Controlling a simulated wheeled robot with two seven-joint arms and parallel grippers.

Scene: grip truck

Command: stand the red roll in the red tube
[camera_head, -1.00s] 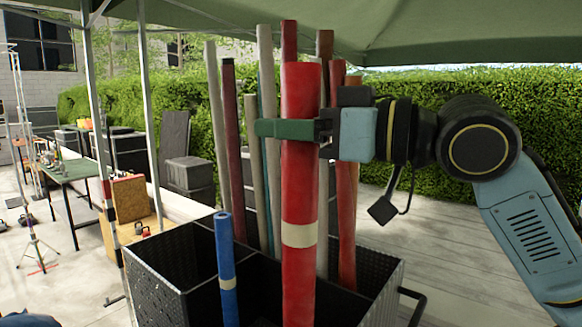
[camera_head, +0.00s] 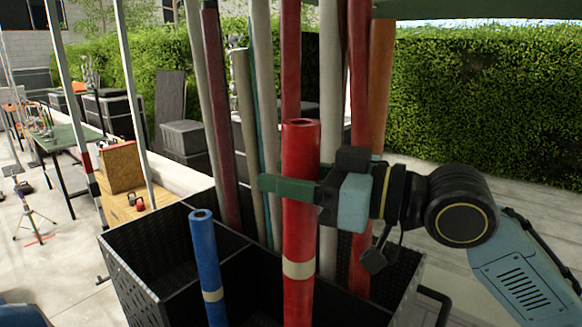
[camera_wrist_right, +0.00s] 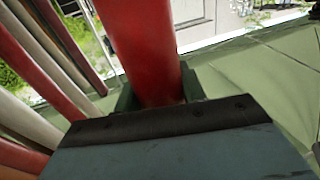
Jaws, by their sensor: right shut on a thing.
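The red roll (camera_head: 298,232), with a cream band and a hollow top, is upright in the head view. My right gripper (camera_head: 290,188) is shut on it below its top, with a green finger across it. The wrist view also shows the red roll (camera_wrist_right: 145,45) between the gripper's fingers (camera_wrist_right: 158,98). The roll's lower part overlaps the black crate (camera_head: 130,275) in the picture, and its bottom end is out of view. Red poles (camera_head: 361,130) stand behind it; I cannot tell which thing is the red tube. My left gripper is out of view.
A blue roll (camera_head: 205,255) with a cream band stands at the crate's front left. Several tall grey, maroon and orange poles (camera_head: 381,80) stand close behind the red roll. The crate's left compartment looks open. A hedge and paved ground lie beyond.

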